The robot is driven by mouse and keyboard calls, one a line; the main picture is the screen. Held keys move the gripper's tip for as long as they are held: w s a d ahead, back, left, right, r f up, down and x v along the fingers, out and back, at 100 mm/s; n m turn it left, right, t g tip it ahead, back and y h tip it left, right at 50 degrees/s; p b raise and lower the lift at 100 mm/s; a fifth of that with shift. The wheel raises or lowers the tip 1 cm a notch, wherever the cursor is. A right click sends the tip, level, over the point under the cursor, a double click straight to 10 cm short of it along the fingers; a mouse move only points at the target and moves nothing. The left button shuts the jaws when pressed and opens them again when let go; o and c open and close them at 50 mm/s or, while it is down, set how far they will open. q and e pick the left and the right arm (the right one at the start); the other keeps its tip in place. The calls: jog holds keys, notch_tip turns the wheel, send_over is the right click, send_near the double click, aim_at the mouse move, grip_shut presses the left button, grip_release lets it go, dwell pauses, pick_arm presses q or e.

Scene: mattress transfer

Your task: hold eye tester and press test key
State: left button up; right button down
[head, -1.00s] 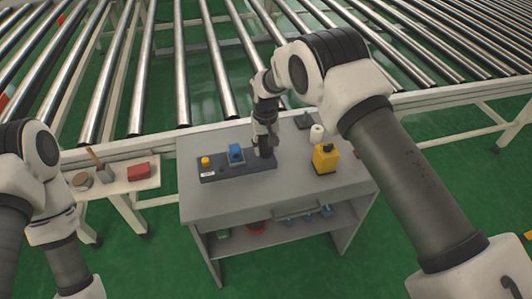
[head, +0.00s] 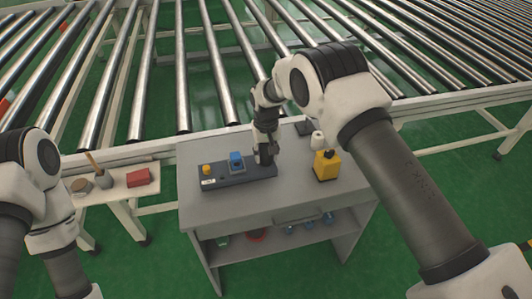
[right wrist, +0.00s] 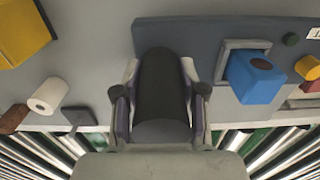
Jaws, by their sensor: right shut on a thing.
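A long dark grey panel (head: 235,180) lies on the grey workbench (head: 300,200). My right gripper (head: 266,150) points down at the panel's right end, shut on a dark upright cylinder (right wrist: 160,90). The cylinder sits between both fingers in the right wrist view and overlaps the panel's edge. I cannot tell whether its base touches the panel. My left gripper is outside the view.
A yellow box-shaped bottle (head: 326,165), a white roll (head: 317,140) and a dark flat piece (head: 304,128) stand right of the gripper. A side table (head: 112,191) with a red box (head: 139,177) is at left. Roller conveyors (head: 180,80) run behind the bench.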

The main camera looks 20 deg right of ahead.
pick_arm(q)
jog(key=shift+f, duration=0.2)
pick_arm(e)
jog(key=shift+f, duration=0.25)
pick_arm(q)
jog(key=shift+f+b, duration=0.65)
jog(key=shift+b, duration=0.1)
pick_arm(e)
jog(key=shift+f, duration=1.1)
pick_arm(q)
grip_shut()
